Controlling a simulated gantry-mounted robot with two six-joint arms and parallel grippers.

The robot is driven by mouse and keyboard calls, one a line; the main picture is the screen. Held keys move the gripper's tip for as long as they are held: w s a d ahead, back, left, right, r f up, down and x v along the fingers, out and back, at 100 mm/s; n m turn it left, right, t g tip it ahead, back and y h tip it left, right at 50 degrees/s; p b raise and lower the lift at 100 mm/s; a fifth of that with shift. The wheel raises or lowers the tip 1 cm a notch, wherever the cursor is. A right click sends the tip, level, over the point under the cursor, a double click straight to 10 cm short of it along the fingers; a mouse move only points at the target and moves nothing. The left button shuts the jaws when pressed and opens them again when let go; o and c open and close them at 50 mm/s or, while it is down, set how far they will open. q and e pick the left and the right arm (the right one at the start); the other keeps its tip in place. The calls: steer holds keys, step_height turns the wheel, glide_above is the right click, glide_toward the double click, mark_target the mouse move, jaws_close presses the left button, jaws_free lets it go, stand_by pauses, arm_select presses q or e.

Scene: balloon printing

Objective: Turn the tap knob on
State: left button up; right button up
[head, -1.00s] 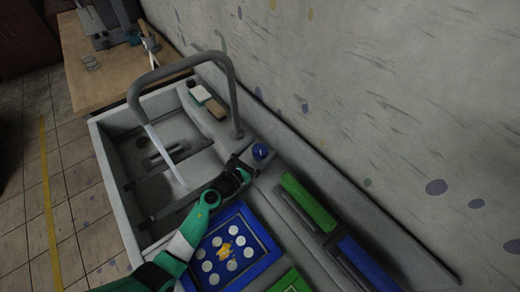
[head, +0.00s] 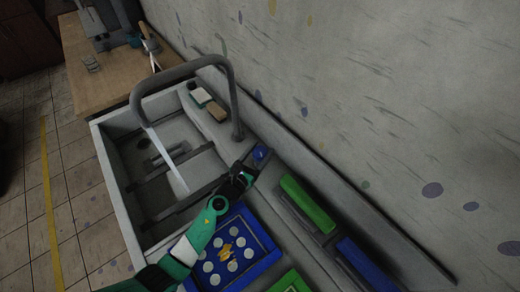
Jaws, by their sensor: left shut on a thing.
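The blue tap knob (head: 260,153) sits on the sink's back ledge, right of the base of the grey curved tap (head: 234,90). A pale stream of water (head: 169,158) runs from the spout into the sink (head: 122,177). My left gripper (head: 251,165) is at the knob, shut on it, and its dark fingers hide part of the knob. My right gripper is not in view.
A blue tray (head: 268,262) with white discs and a yellow piece lies right of the sink. Green (head: 308,203) and blue (head: 369,265) blocks stand along the wall. A wooden table (head: 83,83) stands beyond the sink.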

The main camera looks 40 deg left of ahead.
arm_select(q)
steer(key=n+g+y+p, duration=0.1)
steer(key=n+y, duration=0.1)
steer(key=y, duration=0.1)
steer(key=shift+d, duration=0.1)
steer(key=shift+n+g+y, duration=0.9)
steer(key=shift+n+y, duration=0.4)
steer(key=shift+y, duration=0.4)
steer(key=o, duration=1.4)
steer(key=shift+s+d, duration=0.2)
steer(key=shift+s, duration=0.1)
steer(key=p+v, duration=0.3)
steer(key=v, duration=0.8)
steer(key=shift+w+d, duration=0.1)
steer(key=shift+w, duration=0.05)
